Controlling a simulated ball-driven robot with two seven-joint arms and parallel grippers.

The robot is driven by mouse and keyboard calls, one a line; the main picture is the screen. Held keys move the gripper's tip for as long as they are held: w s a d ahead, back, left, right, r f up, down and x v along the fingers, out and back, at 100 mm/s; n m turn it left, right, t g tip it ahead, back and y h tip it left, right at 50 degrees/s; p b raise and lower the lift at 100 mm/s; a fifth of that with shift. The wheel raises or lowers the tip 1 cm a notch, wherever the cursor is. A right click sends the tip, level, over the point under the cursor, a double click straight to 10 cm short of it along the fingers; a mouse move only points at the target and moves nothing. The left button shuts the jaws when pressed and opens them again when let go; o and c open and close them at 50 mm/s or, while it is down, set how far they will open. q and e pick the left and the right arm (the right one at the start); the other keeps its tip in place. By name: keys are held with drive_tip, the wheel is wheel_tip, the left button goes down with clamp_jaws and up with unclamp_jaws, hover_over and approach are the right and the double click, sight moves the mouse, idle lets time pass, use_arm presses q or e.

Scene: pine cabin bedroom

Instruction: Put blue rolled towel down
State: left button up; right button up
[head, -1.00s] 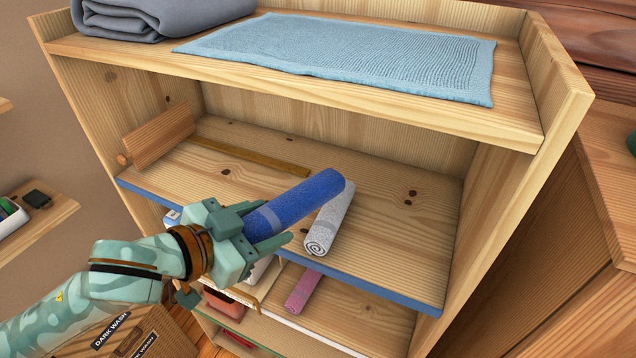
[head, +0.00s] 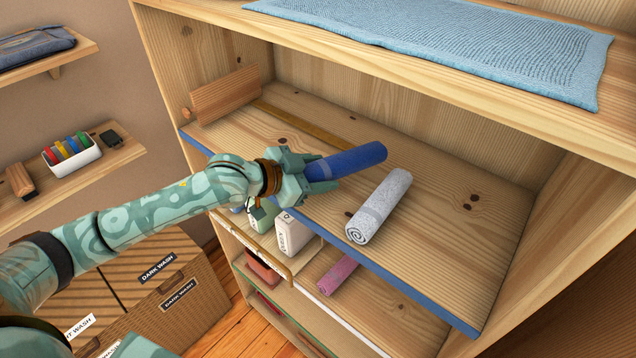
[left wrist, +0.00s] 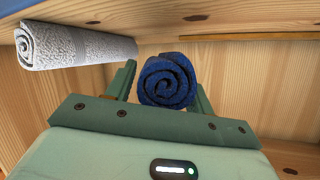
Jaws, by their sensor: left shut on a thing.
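The blue rolled towel (head: 346,162) is held in my left gripper (head: 318,170), which is shut on its near end. In the head view it points to the right over the blue-edged shelf (head: 440,215), left of a grey rolled towel (head: 380,203). I cannot tell whether it touches the shelf board. In the left wrist view the blue roll's spiral end (left wrist: 167,82) sits between the two fingers, and the grey roll (left wrist: 70,46) lies to the left, apart from it. My right gripper is not in view.
A wooden divider (head: 225,94) stands at the shelf's left, with a wooden strip (head: 300,122) behind. A flat light-blue towel (head: 450,40) lies on the shelf above. Below are a pink roll (head: 338,275) and a white box (head: 293,232). The shelf right of the grey roll is clear.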

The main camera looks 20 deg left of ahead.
use_arm(q)
drive_tip(key=f, duration=0.2)
drive_tip(key=shift+w+a+f, duration=0.15)
drive_tip(key=shift+a+f, duration=0.2)
drive_tip(key=shift+f+p, duration=0.3)
drive_tip(key=shift+f, duration=0.05)
drive_tip(key=shift+d, duration=0.15)
drive_tip(key=shift+f, duration=0.15)
drive_tip(key=o, duration=1)
drive_tip(key=shift+s+a+r, duration=0.2)
drive_tip(key=shift+a, duration=0.05)
drive_tip(key=b+v, duration=0.1)
drive_tip(key=v, duration=1)
drive_tip(key=shift+s, duration=0.25)
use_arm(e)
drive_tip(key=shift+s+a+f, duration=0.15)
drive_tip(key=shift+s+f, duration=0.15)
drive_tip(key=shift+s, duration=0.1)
use_arm(q)
drive_tip(key=shift+a, duration=0.1)
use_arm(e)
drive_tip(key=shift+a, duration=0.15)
